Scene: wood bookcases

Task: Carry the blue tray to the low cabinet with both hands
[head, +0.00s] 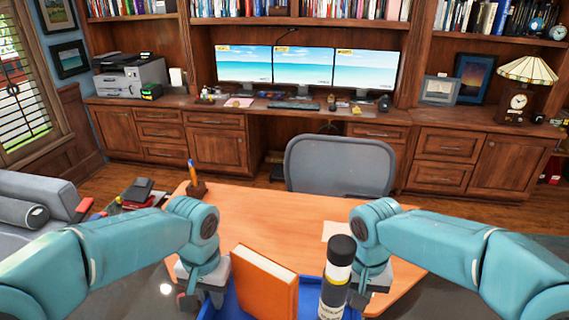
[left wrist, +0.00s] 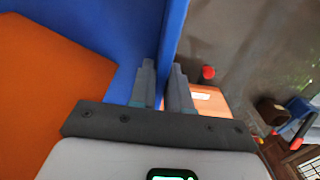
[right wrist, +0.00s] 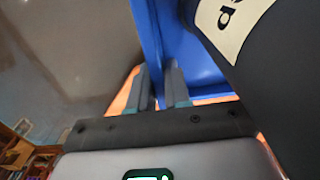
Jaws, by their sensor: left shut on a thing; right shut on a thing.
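The blue tray (head: 310,288) is at the bottom of the head view, partly cut off by the frame. It holds an upright orange book (head: 264,285) and a dark bottle with a white label (head: 337,280). My left gripper (head: 190,299) is shut on the tray's left wall, which shows between its fingers in the left wrist view (left wrist: 172,40). My right gripper (head: 362,299) is shut on the right wall, also seen in the right wrist view (right wrist: 147,35). Low wood cabinets (head: 440,176) run along the back wall, left and right of the monitors.
A wooden desk (head: 270,215) lies directly ahead, with a pen holder (head: 196,188) on it. A grey chair (head: 340,165) stands behind it. A grey sofa (head: 40,205) is at left. A lamp (head: 525,80) and frames occupy the right cabinet top; a printer (head: 130,77) occupies the left.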

